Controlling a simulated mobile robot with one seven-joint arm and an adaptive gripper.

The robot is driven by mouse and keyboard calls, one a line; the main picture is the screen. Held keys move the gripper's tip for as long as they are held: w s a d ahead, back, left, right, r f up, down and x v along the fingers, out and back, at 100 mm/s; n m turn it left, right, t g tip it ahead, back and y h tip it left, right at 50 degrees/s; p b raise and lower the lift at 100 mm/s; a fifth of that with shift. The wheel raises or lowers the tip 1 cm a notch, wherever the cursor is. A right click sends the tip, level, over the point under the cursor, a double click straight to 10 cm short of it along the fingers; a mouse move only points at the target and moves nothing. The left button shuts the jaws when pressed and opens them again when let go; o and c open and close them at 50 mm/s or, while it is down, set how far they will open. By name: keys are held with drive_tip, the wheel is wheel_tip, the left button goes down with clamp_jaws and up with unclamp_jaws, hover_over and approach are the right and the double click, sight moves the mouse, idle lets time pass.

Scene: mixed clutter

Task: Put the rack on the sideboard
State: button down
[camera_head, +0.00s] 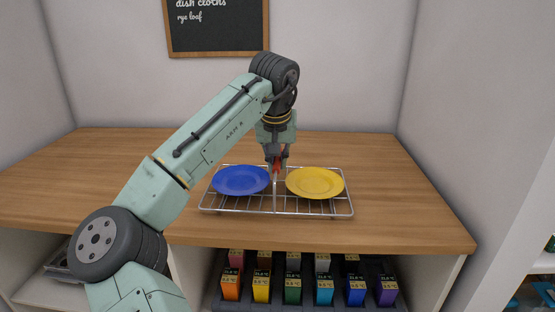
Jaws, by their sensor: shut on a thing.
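The rack (276,210) is a silver wire frame with a low rail around it. It is at the middle of the wooden sideboard top (390,225), close over it or resting on it; I cannot tell which. A blue plate (241,180) lies on its left half and a yellow plate (315,183) on its right half. My gripper (277,167) points down between the plates and is shut at the rack's middle, where a small red part shows. The fingertips and exact grip are partly hidden.
The wooden top is clear to the left and right of the rack. Below its front edge, an open shelf holds several coloured boxes (293,290) in a dark tray. Walls close in the back and sides. A chalkboard (217,25) hangs on the back wall.

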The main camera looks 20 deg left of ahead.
idle(0.3)
drive_tip(key=c, duration=2.1)
unclamp_jaws()
drive_tip(key=shift+f, duration=0.15)
drive_tip(key=o, duration=0.5)
drive_tip(key=shift+c, duration=0.2)
